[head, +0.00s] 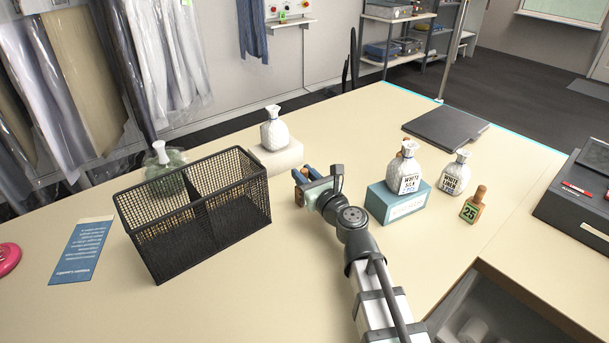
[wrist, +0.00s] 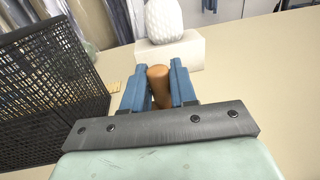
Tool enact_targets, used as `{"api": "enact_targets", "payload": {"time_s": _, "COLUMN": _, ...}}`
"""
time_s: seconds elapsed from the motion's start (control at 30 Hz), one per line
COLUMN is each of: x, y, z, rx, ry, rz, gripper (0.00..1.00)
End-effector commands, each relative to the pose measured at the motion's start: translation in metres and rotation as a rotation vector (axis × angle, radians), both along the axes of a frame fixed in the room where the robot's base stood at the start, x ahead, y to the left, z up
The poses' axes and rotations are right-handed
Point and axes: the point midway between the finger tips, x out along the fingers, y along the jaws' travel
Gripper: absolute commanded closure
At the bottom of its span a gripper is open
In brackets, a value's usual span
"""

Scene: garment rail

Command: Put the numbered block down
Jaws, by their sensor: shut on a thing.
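My gripper (head: 303,182) is over the counter, just right of the black wire basket (head: 258,212). In the wrist view, its blue fingers (wrist: 158,88) are shut on the rounded brown wooden knob (wrist: 158,74) of a block. The block's lower part and any number on it are hidden by my gripper, so I cannot tell whether it touches the counter. Another block, green with a white "25" and a wooden knob (head: 471,210), stands upright at the right, apart from my gripper.
A white bottle (head: 275,133) stands on a pale plinth (head: 277,158) just beyond my gripper. A labelled bottle (head: 404,172) stands on a blue box (head: 397,204) to the right, with another bottle (head: 455,176) beside it. A greenish glass bottle (head: 165,170) is behind the basket. The front counter is clear.

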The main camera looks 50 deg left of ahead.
Motion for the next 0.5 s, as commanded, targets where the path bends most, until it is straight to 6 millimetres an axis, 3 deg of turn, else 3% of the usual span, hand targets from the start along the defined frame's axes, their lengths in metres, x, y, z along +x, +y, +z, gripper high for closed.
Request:
{"api": "enact_targets", "payload": {"time_s": 0.07, "x": 0.0, "y": 0.0, "z": -0.0023, "rx": -0.001, "ry": 0.001, "rz": 0.0, "gripper": 1.0}}
{"api": "enact_targets", "payload": {"time_s": 0.1, "x": 0.0, "y": 0.0, "z": -0.0029, "rx": -0.001, "ry": 0.0, "rz": 0.0, "gripper": 0.72}}
{"api": "enact_targets", "payload": {"time_s": 0.37, "x": 0.0, "y": 0.0, "z": -0.0024, "rx": 0.0, "ry": 0.0, "rz": 0.0, "gripper": 0.48}}
{"api": "enact_targets", "payload": {"time_s": 0.5, "x": 0.0, "y": 0.0, "z": -0.0024, "rx": 0.0, "ry": 0.0, "rz": 0.0, "gripper": 0.48}}
